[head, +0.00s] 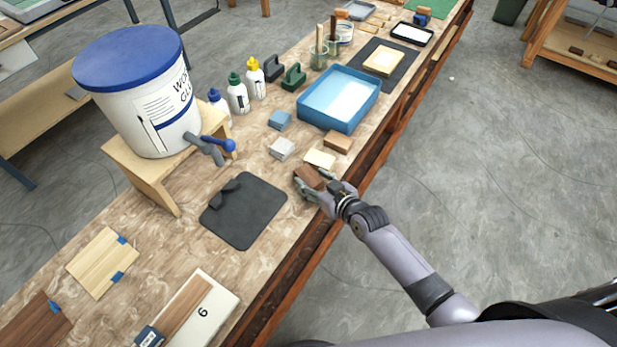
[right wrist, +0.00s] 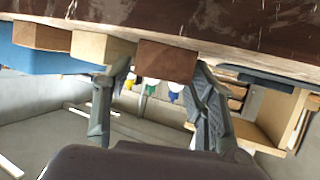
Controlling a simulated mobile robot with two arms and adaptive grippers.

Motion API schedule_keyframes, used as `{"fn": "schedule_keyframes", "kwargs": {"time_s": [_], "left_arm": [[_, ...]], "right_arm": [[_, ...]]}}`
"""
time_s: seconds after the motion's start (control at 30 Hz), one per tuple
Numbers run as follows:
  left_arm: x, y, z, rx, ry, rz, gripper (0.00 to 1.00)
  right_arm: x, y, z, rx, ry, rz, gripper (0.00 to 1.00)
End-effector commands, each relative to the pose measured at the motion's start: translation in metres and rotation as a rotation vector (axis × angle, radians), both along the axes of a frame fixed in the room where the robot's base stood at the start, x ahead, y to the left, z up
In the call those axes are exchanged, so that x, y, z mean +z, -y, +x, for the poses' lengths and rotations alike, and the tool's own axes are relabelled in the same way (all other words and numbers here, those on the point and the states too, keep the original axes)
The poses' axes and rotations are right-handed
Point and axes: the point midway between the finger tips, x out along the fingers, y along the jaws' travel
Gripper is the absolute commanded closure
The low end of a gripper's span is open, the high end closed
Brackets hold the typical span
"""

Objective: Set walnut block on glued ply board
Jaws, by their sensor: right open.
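The dark brown walnut block (head: 309,176) lies on the workbench near its right edge. My right gripper (head: 318,188) is at the block, its fingers open on either side. In the right wrist view the block (right wrist: 167,60) shows between the two spread fingertips (right wrist: 160,85); I cannot tell whether either finger touches it. A pale ply board (head: 384,61) lies on a dark mat farther up the bench, well beyond my gripper; its top looks lighter in the middle, perhaps glue. My left gripper is not in view.
A pale block (head: 319,159) and a brown block (head: 338,142) sit just beyond the walnut block. A blue tray (head: 340,122) stands between them and the ply board. A glue bucket (head: 137,100) stands on a wooden stand at left. A black mat (head: 243,225) lies nearer.

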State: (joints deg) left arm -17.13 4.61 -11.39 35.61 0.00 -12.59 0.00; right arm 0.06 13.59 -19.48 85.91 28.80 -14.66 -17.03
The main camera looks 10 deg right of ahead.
Motion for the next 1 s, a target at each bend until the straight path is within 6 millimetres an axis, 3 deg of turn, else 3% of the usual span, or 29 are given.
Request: {"fn": "schedule_keyframes", "kwargs": {"time_s": [0.7,1.0], "left_arm": [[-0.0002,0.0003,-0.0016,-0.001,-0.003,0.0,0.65],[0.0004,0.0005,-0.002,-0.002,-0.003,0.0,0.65]], "right_arm": [[0.0002,0.0005,-0.0003,-0.001,0.0,0.0,0.92],[0.0069,0.0002,-0.0001,0.0,0.001,0.002,0.92]]}}
